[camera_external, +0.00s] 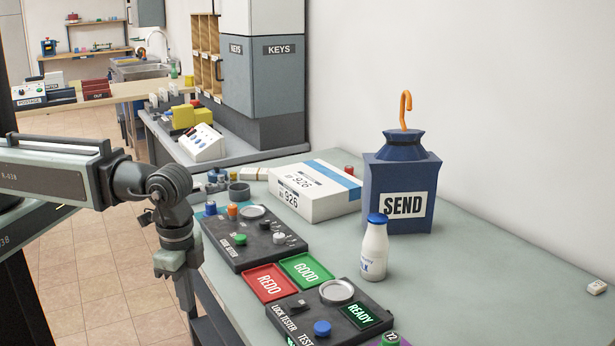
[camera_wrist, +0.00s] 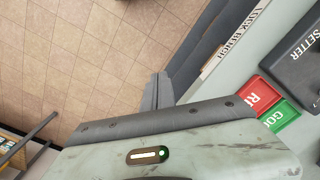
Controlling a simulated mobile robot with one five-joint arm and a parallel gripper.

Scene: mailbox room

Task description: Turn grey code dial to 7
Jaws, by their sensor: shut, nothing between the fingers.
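A black code setter panel (camera_external: 255,240) lies on the bench in the external view. It carries a green knob (camera_external: 239,239), small grey knobs (camera_external: 279,238) and a round silver disc (camera_external: 252,212). I cannot tell which of these is the grey code dial, and its setting is too small to read. My gripper (camera_external: 187,305) is shut and empty, pointing down left of the panel, at the bench's edge. In the wrist view my shut fingers (camera_wrist: 158,92) appear over the floor. A corner of the setter panel (camera_wrist: 304,58) shows at the right; its knobs are out of view there.
Red REDO (camera_external: 269,282) and green GOOD (camera_external: 306,269) pads lie in front of the panel. A lock tester (camera_external: 335,310), a milk bottle (camera_external: 374,248), a white box (camera_external: 313,190) and a blue SEND container (camera_external: 402,180) stand nearby. The right bench top is mostly clear.

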